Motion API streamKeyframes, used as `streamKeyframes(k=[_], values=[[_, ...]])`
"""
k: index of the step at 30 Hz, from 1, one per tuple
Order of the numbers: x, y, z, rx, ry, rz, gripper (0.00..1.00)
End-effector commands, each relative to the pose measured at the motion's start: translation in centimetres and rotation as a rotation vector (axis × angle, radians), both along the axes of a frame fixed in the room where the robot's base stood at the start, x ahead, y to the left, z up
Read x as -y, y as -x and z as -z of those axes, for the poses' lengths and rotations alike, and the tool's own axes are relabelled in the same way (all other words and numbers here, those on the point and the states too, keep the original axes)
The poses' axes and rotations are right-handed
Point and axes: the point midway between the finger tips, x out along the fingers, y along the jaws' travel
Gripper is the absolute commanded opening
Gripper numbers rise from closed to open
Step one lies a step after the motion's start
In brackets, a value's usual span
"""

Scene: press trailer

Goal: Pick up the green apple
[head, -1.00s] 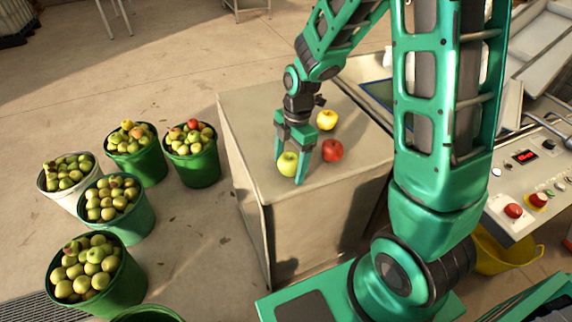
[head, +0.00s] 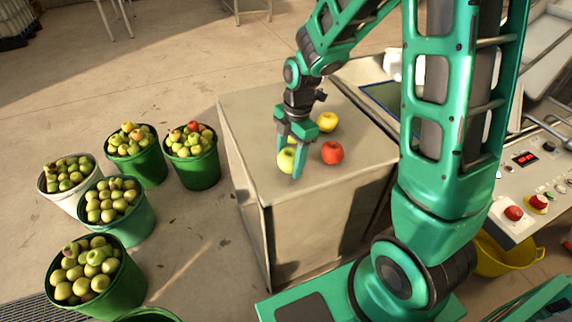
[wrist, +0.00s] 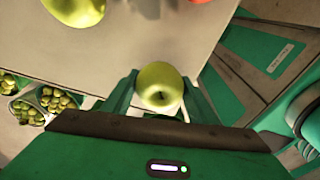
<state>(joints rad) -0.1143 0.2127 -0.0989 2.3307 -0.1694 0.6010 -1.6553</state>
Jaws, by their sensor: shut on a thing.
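The green apple (head: 286,160) is between the fingers of my gripper (head: 289,165), near the left edge of the grey metal table (head: 250,112) in the head view. My gripper points down and is shut on it. In the wrist view the green apple (wrist: 160,88) sits between both green fingers, its dimpled end facing the camera. The head view does not clearly show any gap between the apple and the table top.
A red apple (head: 332,152) and a yellow apple (head: 327,121) lie on the table. Another yellowish apple (wrist: 75,9) is close by, mostly hidden behind my gripper in the head view. Buckets of apples (head: 110,207) stand left; a control panel (head: 530,190) is right.

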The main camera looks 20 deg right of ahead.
Motion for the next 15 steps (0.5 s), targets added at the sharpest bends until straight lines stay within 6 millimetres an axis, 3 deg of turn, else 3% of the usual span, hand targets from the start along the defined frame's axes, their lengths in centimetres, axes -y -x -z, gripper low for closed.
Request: streamKeyframes(k=[3,15], values=[[-0.2,0.3,-2.4,0.005,-0.001,-0.002,0.27],[-2.9,7.5,-6.8,0.004,-0.001,-0.002,0.27]])
